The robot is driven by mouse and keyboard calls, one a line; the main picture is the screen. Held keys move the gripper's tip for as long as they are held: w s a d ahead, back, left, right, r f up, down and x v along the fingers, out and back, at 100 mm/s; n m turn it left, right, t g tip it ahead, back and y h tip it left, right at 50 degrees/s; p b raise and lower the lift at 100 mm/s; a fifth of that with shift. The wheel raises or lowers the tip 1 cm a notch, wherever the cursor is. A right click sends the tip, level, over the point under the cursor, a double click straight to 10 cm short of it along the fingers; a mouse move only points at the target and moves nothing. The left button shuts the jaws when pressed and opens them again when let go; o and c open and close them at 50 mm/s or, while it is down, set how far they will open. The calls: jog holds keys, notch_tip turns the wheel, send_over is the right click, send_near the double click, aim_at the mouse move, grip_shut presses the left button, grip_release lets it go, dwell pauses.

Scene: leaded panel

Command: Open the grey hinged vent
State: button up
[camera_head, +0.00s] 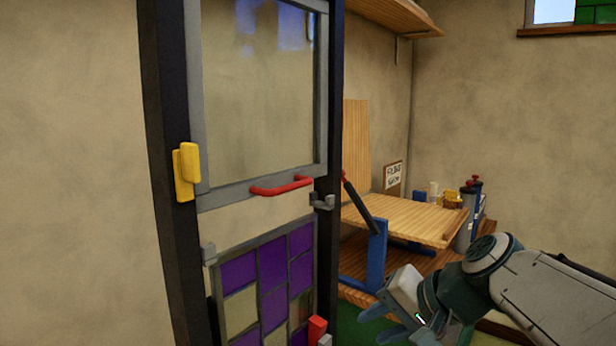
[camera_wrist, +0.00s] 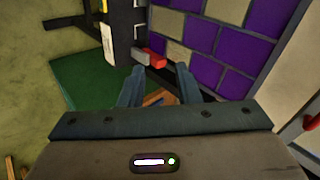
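The grey hinged vent (camera_head: 230,194) is a grey-framed clear pane between two dark posts in the head view. A red bar handle (camera_head: 282,186) sits on its bottom rail. A yellow latch-like block (camera_head: 187,172) is at the left post, by the vent's lower left corner. The vent looks about flush with the posts. My gripper (camera_head: 393,318) is low and right of the panel, well apart from the handle. In the wrist view my gripper (camera_wrist: 157,76) has its fingers apart with nothing between them. A bit of the red handle (camera_wrist: 312,122) shows at the right edge.
Below the vent is a purple and cream leaded panel (camera_head: 240,270), with a grey clip (camera_head: 322,202) and a red block (camera_head: 317,326) on the right side. A wooden bench (camera_head: 420,220) with a blue stand (camera_head: 376,255) is behind. Green floor mat (camera_wrist: 80,85) lies below.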

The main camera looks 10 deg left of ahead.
aim_at(296, 186)
jog(key=w+a+r+m+t+y+p, duration=0.1)
jog(key=w+a+r+y, duration=0.2)
jog(key=r, duration=0.7)
jog(key=w+a+r+m+t+y+p, duration=0.1)
jog(key=w+r+t+y, duration=0.2)
jog(key=r, duration=0.7)
jog(key=shift+g, duration=0.7)
jog(key=p+x, duration=0.1)
jog(key=x, duration=0.4)
jog(key=p+x, duration=0.1)
jog(key=x, duration=0.3)
jog(key=w+r+p+x, duration=0.1)
jog(key=p+x, duration=0.1)
jog(key=x, duration=0.3)
jog(key=shift+w+a+f, duration=0.1)
jog(key=shift+a+f, duration=0.05)
grip_shut()
